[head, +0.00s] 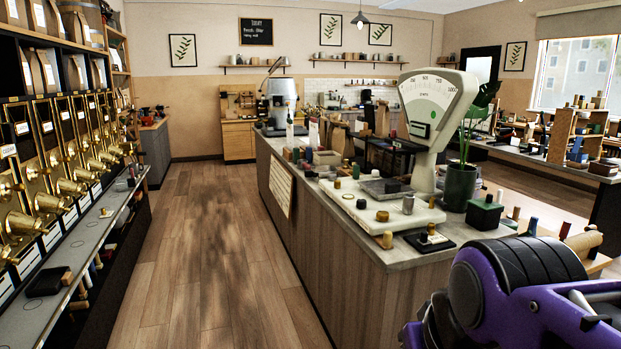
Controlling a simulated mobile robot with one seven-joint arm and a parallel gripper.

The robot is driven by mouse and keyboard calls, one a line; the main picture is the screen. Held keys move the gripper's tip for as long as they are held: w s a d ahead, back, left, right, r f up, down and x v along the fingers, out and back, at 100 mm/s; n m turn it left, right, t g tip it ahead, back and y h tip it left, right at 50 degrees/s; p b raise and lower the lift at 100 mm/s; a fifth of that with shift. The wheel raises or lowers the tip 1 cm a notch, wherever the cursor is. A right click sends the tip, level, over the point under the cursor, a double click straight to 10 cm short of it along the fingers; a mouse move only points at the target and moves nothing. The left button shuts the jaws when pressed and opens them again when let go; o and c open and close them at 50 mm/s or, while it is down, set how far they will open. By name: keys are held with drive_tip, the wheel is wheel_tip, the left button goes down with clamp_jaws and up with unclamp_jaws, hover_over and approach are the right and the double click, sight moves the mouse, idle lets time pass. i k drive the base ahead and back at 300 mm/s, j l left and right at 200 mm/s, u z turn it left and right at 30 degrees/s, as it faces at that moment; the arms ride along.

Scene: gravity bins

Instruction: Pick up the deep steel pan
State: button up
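I cannot pick out a deep steel pan for certain in the head view. A grey, low, box-like thing (384,189) lies on the counter in front of the big dial scale (432,112), but it is too small to tell if it is a pan. Part of my purple and black arm fills the lower right corner. My gripper is not in view.
The wood-sided counter (345,290) holds several small weights, boxes and a potted plant (459,186). Brass-fronted bins (42,190) line the left wall above a narrow grey ledge (72,246). The wooden floor (205,250) between them is clear.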

sight(321, 174)
drive_tip(key=i+j+u, duration=0.4)
drive_tip(key=i, duration=0.4)
drive_tip(key=i+j+u, duration=0.25)
drive_tip(key=i, duration=0.15)
drive_tip(key=i+z, duration=0.1)
drive_tip(key=i, duration=1.05)
drive_tip(key=i+j+z, duration=0.15)
drive_tip(key=i, duration=0.95)
drive_tip(key=i+j+z, duration=0.1)
drive_tip(key=i+z, duration=0.3)
drive_tip(key=i+j+z, duration=0.25)
drive_tip(key=i+z, duration=0.15)
drive_tip(key=i+j+z, duration=0.15)
drive_tip(key=z, duration=0.3)
drive_tip(key=i+j+z, duration=0.2)
drive_tip(key=z, duration=0.25)
drive_tip(key=i+j+z, duration=0.25)
drive_tip(key=z, duration=0.2)
drive_tip(key=i+j+z, duration=0.1)
drive_tip(key=j+z, duration=0.3)
